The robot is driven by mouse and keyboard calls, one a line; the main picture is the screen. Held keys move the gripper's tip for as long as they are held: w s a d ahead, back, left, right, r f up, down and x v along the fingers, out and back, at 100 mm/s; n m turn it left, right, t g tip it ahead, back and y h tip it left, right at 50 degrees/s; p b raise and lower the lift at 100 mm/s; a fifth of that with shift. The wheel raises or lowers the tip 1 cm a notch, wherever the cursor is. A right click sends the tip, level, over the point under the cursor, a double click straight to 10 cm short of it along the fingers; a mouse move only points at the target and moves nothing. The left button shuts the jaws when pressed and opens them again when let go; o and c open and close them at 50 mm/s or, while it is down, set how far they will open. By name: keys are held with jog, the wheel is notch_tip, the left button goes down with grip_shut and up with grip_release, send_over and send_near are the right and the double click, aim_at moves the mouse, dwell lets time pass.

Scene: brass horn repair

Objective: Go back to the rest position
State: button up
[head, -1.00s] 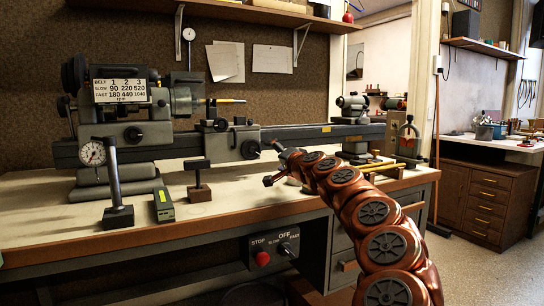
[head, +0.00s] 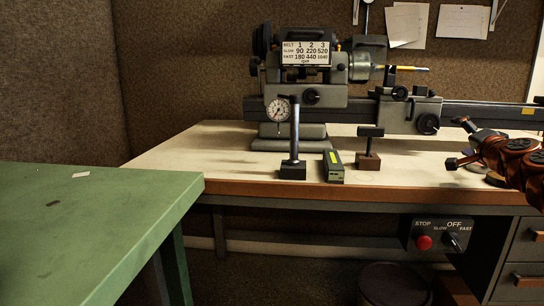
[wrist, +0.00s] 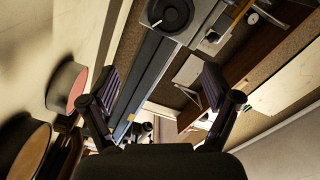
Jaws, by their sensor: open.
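My gripper (head: 458,143) is at the right edge of the head view, with its fingers spread and nothing between them. It is over the right part of the wooden workbench (head: 225,165), in front of the lathe bed (head: 470,113). In the wrist view both dark fingers (wrist: 160,90) stand wide apart, and the space between them holds no object. Most of my arm is cut off by the right edge of the head view.
A small black post on a brown block (head: 368,160), a green-grey box (head: 333,168) and a dial gauge on a stand (head: 293,150) stand left of my gripper. A green table (head: 90,220) fills the lower left. The lathe headstock (head: 305,75) is behind.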

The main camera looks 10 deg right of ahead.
jog(key=w+a+r+n+g+y+p, duration=0.1)
jog(key=a+r+n+y+p, duration=0.25)
jog(key=a, duration=0.75)
jog(key=w+a+r+n+g+y+p, duration=0.1)
jog(key=a+r+n+y+p, duration=0.3)
jog(key=a, duration=0.6)
jog(key=w+a+r+n+g+y+p, duration=0.15)
jog(key=a+p, duration=0.35)
jog(key=a, duration=0.6)
jog(key=s+a+n+g+y+p, duration=0.2)
jog(key=s+a+n+g+p, duration=0.25)
jog(key=a, duration=0.75)
jog(key=s+a+f+n+g+h+p, duration=0.1)
jog(key=s+a+f+g+p, duration=0.1)
jog(key=s+a+p, duration=0.4)
jog(key=s+a+f+n+g+h+p, duration=0.1)
jog(key=s+a+f+g+p, duration=0.15)
jog(key=s+p, duration=0.45)
jog(key=s+d+g+h+p, duration=0.1)
jog(key=s+d+g+p, duration=0.1)
jog(key=s, duration=0.9)
jog(key=s+d+g+h+p, duration=0.2)
jog(key=s+p, duration=0.4)
jog(key=s, duration=0.5)
jog(key=shift+s+d+f+g, duration=0.3)
jog(key=shift+d+g, duration=0.2)
jog(key=shift+g, duration=0.65)
jog(key=shift+n, duration=0.25)
